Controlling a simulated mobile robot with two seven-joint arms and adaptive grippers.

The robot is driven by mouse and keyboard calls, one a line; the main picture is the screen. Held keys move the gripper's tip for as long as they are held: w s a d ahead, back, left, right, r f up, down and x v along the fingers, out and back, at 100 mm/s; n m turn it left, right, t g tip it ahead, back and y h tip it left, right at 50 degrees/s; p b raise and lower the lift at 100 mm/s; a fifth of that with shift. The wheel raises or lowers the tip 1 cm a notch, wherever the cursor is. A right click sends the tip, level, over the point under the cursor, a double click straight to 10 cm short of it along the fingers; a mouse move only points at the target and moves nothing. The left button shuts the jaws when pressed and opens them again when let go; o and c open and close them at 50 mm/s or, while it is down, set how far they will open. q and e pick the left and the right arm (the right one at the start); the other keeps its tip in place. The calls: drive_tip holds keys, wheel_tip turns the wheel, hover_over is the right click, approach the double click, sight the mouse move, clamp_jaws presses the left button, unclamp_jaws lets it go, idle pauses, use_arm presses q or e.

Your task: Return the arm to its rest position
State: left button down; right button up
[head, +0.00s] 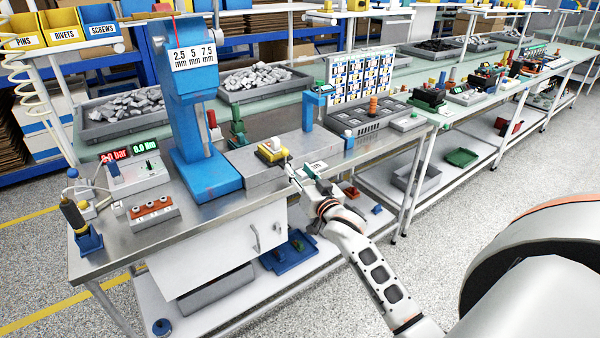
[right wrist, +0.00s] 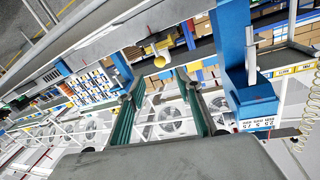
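My right arm reaches in from the lower right of the head view, over the front edge of the steel bench (head: 130,240). Its gripper (head: 296,172) is close to a yellow-topped box with a pale button (head: 271,149), on a grey block. In the right wrist view the two fingers (right wrist: 163,85) stand wide apart with nothing between them. The yellow part (right wrist: 158,61) shows beyond the fingertips there, apart from them. My left gripper is not in view.
A blue press (head: 188,90) stands left of the gripper. A small blue stand (head: 310,108) and a dark slotted tray (head: 365,117) are behind and right. A display box (head: 137,172) sits at the left. The floor (head: 455,225) right of the bench is clear.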

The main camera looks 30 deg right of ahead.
idle(0.5)
drive_tip(key=s+a+f+n+g+y, duration=0.2)
drive_tip(key=s+a+f+n+g, duration=0.1)
drive_tip(key=s+a+f, duration=0.8)
drive_tip(key=s+a+f+n+g+y, duration=0.3)
drive_tip(key=s+a+f, duration=0.8)
drive_tip(key=s+f, duration=0.5)
drive_tip(key=s+n+g, duration=0.1)
drive_tip(key=s+n, duration=0.1)
drive_tip(key=s, duration=0.3)
drive_tip(key=shift+a+f+y, duration=0.15)
drive_tip(key=shift+f+y, duration=0.1)
drive_tip(key=shift+y, duration=0.05)
